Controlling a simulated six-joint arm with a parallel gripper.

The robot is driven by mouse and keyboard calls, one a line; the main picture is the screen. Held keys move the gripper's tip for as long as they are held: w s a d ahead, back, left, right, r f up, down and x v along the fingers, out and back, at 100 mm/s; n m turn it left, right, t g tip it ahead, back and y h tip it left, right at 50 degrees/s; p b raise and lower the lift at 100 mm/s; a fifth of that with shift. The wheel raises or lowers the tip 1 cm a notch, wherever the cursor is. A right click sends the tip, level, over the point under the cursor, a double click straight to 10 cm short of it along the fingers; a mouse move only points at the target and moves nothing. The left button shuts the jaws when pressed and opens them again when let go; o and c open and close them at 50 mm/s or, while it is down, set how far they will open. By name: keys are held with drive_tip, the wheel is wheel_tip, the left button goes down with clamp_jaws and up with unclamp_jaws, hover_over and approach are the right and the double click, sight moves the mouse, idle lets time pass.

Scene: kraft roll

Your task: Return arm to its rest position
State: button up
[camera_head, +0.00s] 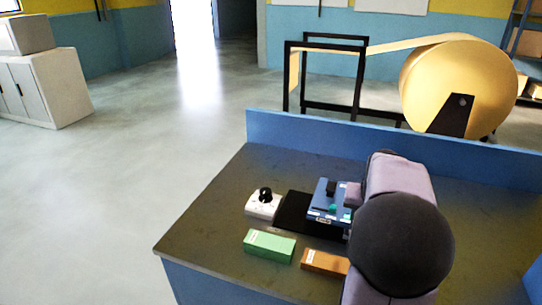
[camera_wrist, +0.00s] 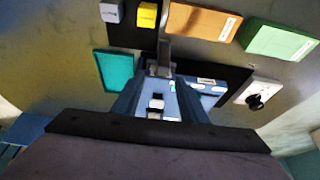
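My gripper (camera_wrist: 158,88) shows in the wrist view with its two fingers apart, above a blue device (camera_wrist: 168,98) with white and black parts. Nothing is clearly held between the fingers. In the head view my arm covers the gripper, and the blue device (camera_head: 322,208) shows beside the arm's left edge, on a black mat (camera_head: 293,213). No marked rest position is visible.
A white box with black knob (camera_head: 263,204), a green block (camera_head: 269,246) and an orange-brown block (camera_head: 324,263) lie left of my arm. The wrist view shows a teal block (camera_wrist: 115,70), a yellow block (camera_wrist: 147,15) and a white block (camera_wrist: 110,11). A blue panel (camera_head: 380,145) edges the table's back.

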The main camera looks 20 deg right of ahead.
drive_tip(key=s+a+f+g+y, duration=0.1)
drive_tip(key=s+a+f, duration=0.2)
drive_tip(key=a, duration=0.1)
drive_tip(key=s+a+f, duration=0.3)
drive_tip(key=a+f, duration=0.1)
drive_tip(key=s+a+f+g+y, duration=0.1)
drive_tip(key=s+a+f, duration=0.2)
drive_tip(key=a, duration=0.1)
drive_tip(key=shift+a+f+n+g+y, duration=0.2)
drive_tip(key=shift+a+n+g+y, duration=0.1)
drive_tip(key=shift+a, duration=0.1)
drive_tip(key=s+a+n, duration=0.2)
drive_tip(key=a+n, duration=0.6)
drive_tip(key=a, duration=1.3)
drive_tip(key=shift+g+y, duration=0.3)
wheel_tip(320, 180, down, 6)
drive_tip(key=b, duration=0.5)
drive_tip(key=shift+a+r, duration=0.1)
drive_tip(key=shift+r, duration=0.05)
